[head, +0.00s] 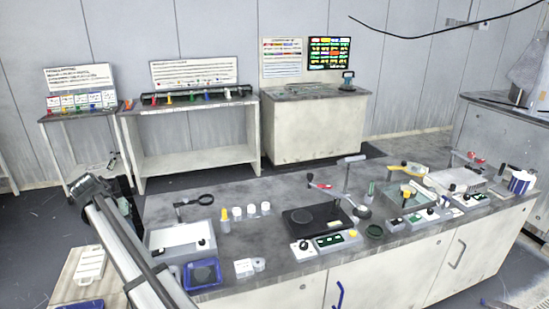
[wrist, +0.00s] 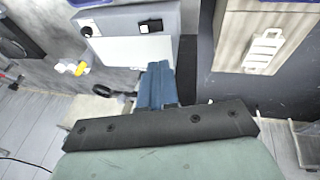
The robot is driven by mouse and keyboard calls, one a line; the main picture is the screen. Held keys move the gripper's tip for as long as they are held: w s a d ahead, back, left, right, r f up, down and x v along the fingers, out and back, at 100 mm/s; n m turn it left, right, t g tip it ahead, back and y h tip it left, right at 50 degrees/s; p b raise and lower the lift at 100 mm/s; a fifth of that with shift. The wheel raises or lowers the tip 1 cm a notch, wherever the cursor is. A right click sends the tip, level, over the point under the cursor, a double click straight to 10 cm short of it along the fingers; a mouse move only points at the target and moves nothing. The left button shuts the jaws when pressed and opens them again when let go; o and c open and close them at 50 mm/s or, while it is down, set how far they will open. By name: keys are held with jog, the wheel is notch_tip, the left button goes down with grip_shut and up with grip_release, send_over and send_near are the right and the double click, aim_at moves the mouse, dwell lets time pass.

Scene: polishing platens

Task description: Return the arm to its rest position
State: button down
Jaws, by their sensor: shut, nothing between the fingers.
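My gripper (wrist: 158,70) shows in the wrist view as two blue-grey fingers side by side. They are shut, with nothing held between them. The fingertips overlap the edge of the white-topped unit with a dark knob (wrist: 128,48) in that picture; I cannot tell the height between them. In the head view my arm rises from the bottom edge toward the left end of the bench (head: 275,196), and the fingers are not clearly visible there.
The bench holds a white-topped unit (head: 180,240), a black round platen (head: 313,217), small bottles and a blue tray (head: 202,274). A wooden board with a white rack (head: 90,265) is left of my arm. Dark floor lies between the bench and the back tables.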

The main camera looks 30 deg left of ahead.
jog(key=w+d+f+m+g+h, duration=0.15)
jog(key=w+d+f, duration=0.25)
jog(key=d+f, duration=1.3)
jog(key=w+d+f+m+g+h, duration=0.1)
jog(key=w+d+f+g, duration=0.2)
jog(key=d+f, duration=1.35)
jog(key=w+d+f+m+g+h, duration=0.15)
jog(key=w+d+f, duration=0.4)
jog(key=d, duration=2.05)
jog(key=s+d+f+m+g+y, duration=0.1)
jog(key=s+d+f, duration=0.35)
jog(key=d, duration=0.35)
jog(key=s+d+f+m+g, duration=0.2)
jog(key=s+d+f, duration=0.3)
jog(key=d, duration=0.4)
jog(key=s+d+f+m+g+y, duration=0.1)
jog(key=s+d+f, duration=0.2)
jog(key=s+d, duration=0.4)
jog(key=s+d+f+m+g+y, duration=0.1)
jog(key=s+d, duration=0.5)
jog(key=s, duration=0.3)
jog(key=shift+f+m+y, duration=0.2)
jog(key=shift+m+y, duration=0.1)
jog(key=shift+m, duration=0.1)
